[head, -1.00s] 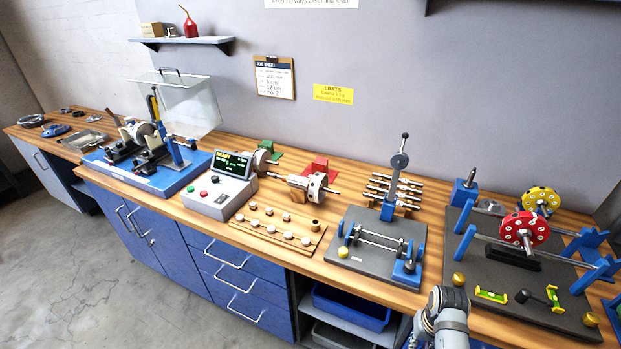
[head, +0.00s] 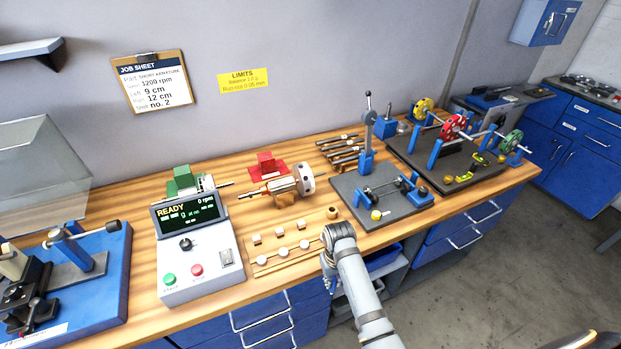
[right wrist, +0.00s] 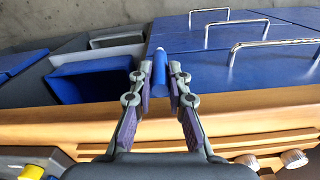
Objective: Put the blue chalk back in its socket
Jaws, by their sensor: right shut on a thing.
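The blue chalk (right wrist: 159,72) is a short blue stick with a paler tip. In the right wrist view it stands between the fingertips of my right gripper (right wrist: 160,80), which is shut on it, in front of the bench's front edge. In the head view my right gripper (head: 328,268) is mostly hidden by its own wrist, and the chalk cannot be made out. A wooden board (head: 268,268) with several pale round pieces lies left of that wrist.
The control box (head: 200,262) with a READY display stands left of the board. A grey fixture plate (head: 400,221) with a lever press is to the right. Blue drawers (head: 262,318) with handles are below the bench edge.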

